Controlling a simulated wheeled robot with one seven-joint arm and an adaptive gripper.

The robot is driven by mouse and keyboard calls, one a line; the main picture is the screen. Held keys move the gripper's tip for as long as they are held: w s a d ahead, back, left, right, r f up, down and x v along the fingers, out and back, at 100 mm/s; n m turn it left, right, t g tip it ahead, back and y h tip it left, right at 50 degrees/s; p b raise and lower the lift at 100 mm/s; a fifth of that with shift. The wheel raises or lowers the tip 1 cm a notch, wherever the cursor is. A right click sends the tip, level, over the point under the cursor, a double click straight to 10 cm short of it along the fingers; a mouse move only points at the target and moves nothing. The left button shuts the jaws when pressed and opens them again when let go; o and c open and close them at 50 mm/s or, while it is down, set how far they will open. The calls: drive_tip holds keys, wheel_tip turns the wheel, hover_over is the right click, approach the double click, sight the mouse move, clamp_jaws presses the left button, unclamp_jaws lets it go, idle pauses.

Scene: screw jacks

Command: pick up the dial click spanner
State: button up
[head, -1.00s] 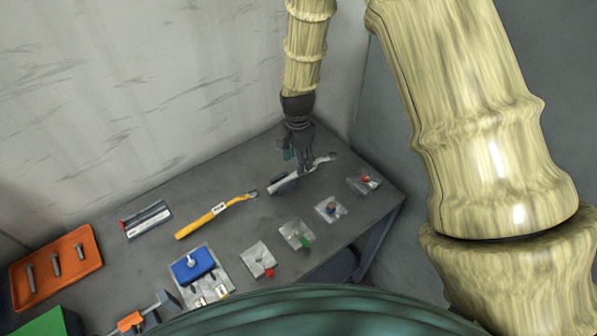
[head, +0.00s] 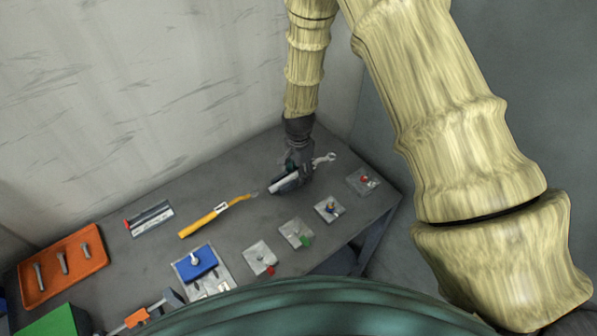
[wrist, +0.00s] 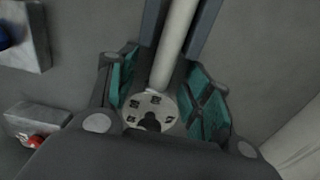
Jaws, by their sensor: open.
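The silver-white spanner (head: 285,184), which I take for the dial click spanner, lies on the grey table under my gripper (head: 291,177). In the wrist view a pale shaft (wrist: 176,40) runs between dark bars down to a round pale disc with dark square marks. My gripper (wrist: 164,90) is open, with a teal pad on each side of the shaft and disc. I cannot tell whether the pads touch it.
A yellow-handled tool (head: 204,222) lies left of the spanner. An orange tray (head: 88,284) and a blue item (head: 195,263) are further left. A wall stands behind.

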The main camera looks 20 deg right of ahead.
clamp_jaws()
drive_tip(key=shift+r, duration=0.15)
idle(0.4)
